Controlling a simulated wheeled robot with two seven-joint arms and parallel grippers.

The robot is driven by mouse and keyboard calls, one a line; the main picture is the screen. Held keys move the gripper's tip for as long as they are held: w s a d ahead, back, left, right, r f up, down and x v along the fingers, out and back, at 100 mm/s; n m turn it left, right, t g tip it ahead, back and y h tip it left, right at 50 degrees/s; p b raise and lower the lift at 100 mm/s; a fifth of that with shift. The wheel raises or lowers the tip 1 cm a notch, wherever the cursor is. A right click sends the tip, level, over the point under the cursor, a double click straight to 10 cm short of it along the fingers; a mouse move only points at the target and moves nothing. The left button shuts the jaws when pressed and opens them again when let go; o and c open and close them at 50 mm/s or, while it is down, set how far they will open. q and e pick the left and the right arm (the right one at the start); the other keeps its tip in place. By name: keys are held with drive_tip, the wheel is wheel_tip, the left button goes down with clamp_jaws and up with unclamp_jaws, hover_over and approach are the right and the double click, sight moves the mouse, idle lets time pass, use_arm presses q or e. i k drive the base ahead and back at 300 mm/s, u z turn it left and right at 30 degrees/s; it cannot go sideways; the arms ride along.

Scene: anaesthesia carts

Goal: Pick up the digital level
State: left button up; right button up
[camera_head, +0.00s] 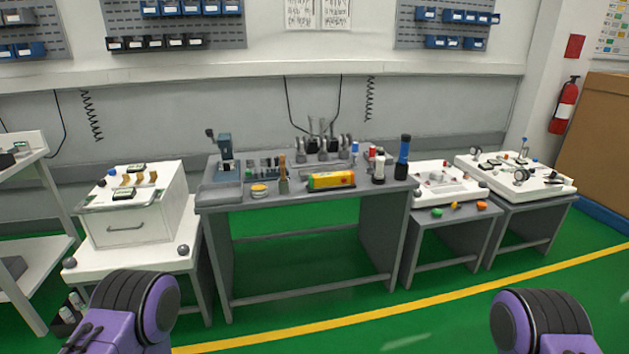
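A yellow bar-shaped device (331,181) with a green left end and a dark marking lies near the front edge of the grey workbench (310,196), right of centre. It looks like the digital level, but it is too small to read any display. Nothing of mine touches it. Only purple and black links of my two arms show at the bottom left and bottom right corners. Neither gripper is in view.
A dark blue cylinder (402,158) and a white bottle (378,168) stand right of the yellow device. A round yellow item (259,190) lies to its left. White carts flank the workbench. The green floor (290,312) in front is clear.

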sight(320, 180)
drive_tip(key=z, duration=0.35)
drive_tip(key=i, duration=0.45)
drive_tip(key=z, duration=0.65)
drive_tip(key=i, duration=1.85)
drive_tip(key=u, duration=0.75)
